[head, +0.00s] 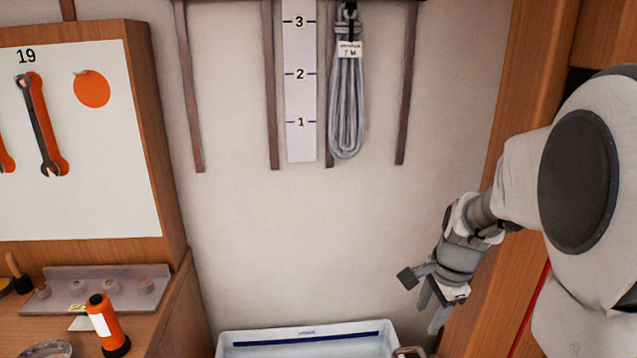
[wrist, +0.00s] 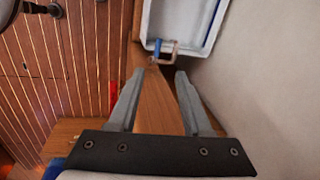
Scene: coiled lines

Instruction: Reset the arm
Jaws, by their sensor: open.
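My gripper (head: 437,303) is at the lower right in the head view, beside the wooden post and in front of the pale wall. In the wrist view its two grey fingers (wrist: 155,100) stand apart with nothing between them. My arm comes in from the right edge and hangs bent, with the gripper pointing down. No object is held.
A white tray (head: 300,335) with a blue stripe lies below, left of my gripper. A grey coiled line (head: 346,105) hangs beside a numbered scale (head: 300,85). An orange flashlight (head: 106,325) stands on the left bench by a tool board (head: 100,170).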

